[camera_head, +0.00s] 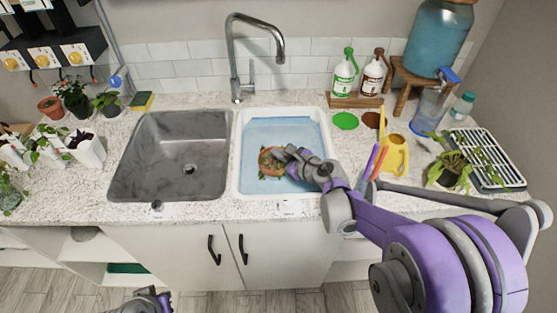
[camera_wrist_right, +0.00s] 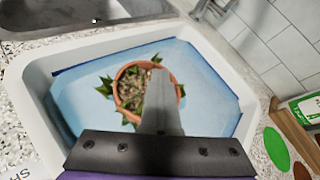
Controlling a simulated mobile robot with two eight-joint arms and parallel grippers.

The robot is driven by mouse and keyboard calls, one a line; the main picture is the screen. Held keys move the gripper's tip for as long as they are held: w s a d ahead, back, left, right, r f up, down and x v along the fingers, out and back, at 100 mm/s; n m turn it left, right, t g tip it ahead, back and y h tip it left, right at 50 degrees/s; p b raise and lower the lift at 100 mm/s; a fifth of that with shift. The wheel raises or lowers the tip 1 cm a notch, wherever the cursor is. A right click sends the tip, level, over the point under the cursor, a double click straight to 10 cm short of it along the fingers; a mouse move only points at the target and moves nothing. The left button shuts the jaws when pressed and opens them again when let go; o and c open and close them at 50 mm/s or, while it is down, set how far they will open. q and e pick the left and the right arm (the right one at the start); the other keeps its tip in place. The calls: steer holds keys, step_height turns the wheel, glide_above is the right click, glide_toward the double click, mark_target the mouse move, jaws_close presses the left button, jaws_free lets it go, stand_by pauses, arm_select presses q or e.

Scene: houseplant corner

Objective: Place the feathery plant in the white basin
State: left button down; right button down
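A terracotta pot (camera_head: 268,161) with green leaves stands in the white basin (camera_head: 237,180), on its blue bottom. In the right wrist view the pot (camera_wrist_right: 121,84) shows its rim, pebbly soil and pointed leaves spreading around it; I cannot tell whether this is the feathery plant. My right gripper (camera_head: 285,155) reaches into the basin at the pot's right side. In the wrist view its finger (camera_wrist_right: 163,100) overlaps the pot's near rim; whether it grips the rim is unclear. My left gripper (camera_head: 150,300) is low at the bottom edge, away from the counter, its fingers unclear.
A grey sink (camera_head: 125,180) lies left of the basin, with a tap (camera_head: 236,60) behind. Several potted plants stand at the left. At the right are bottles (camera_head: 343,75), a yellow watering can (camera_head: 394,155), a leafy plant (camera_head: 448,170) and a drying rack (camera_head: 500,165).

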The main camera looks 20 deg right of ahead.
step_height(320, 180, down, 3)
steer(key=shift+r, duration=0.1)
steer(key=c, duration=1)
jaws_free()
steer(key=v, duration=1.2)
